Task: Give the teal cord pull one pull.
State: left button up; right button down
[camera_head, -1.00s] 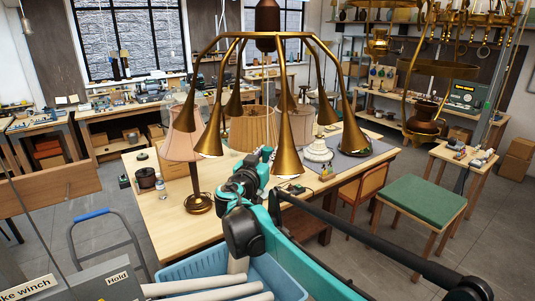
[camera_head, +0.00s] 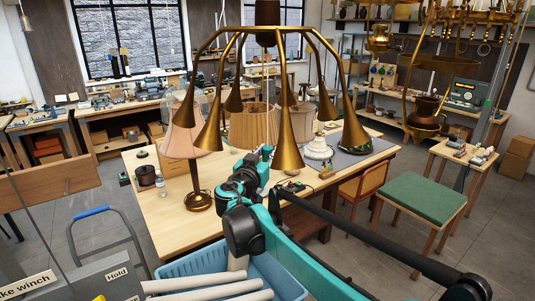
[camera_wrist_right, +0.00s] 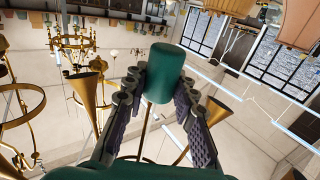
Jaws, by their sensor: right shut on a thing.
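The teal cord pull (camera_wrist_right: 165,73) is a smooth, rounded cylinder in the right wrist view. My right gripper (camera_wrist_right: 159,92) is shut on it, with ridged dark finger pads on both sides. In the head view my right gripper (camera_head: 258,160) is over the workbench, partly hidden among the hanging brass cones, and I cannot pick out the pull there. The brass lamp (camera_head: 207,134) hangs in front of the gripper, with several flared cones. My left gripper is not in view.
A table lamp with a pink shade (camera_head: 187,140) stands on the wooden workbench (camera_head: 165,217). A blue bin (camera_head: 205,262) is at the front. A green-topped stool (camera_head: 424,199) stands to the right.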

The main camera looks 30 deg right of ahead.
jog(key=shift+r+p, duration=0.4)
jog(key=shift+r, duration=0.3)
jog(key=c, duration=1.1)
grip_release()
jog(key=shift+c, duration=0.2)
jog(key=v, duration=1.2)
jog(key=s+f+n+g+y+b, duration=0.1)
jog(key=s+f+y+b, duration=0.3)
jog(key=f, duration=0.6)
jog(key=s+f+n+g+h+b, duration=0.1)
jog(key=s+f+n+b, duration=0.1)
jog(key=f+b, duration=0.6)
jog(key=s+f+n+g+y+b, duration=0.1)
jog(key=s+f+y+b, duration=0.15)
jog(key=f, duration=0.95)
jog(key=s+a+f+n+y+b, duration=0.2)
jog(key=f+b, duration=0.4)
jog(key=f, duration=0.4)
jog(key=s+a+f+n+g+y+b, duration=0.1)
jog(key=s+a+f+b, duration=0.4)
jog(key=f, duration=0.5)
jog(key=s+a+f+n+y+b, duration=0.3)
jog(key=f+b, duration=0.4)
jog(key=f, duration=0.4)
jog(key=shift+s+a+y+b, duration=0.3)
jog(key=shift+s+a+y, duration=0.55)
jog(key=shift+y, duration=0.3)
jog(key=shift+w+f, duration=0.1)
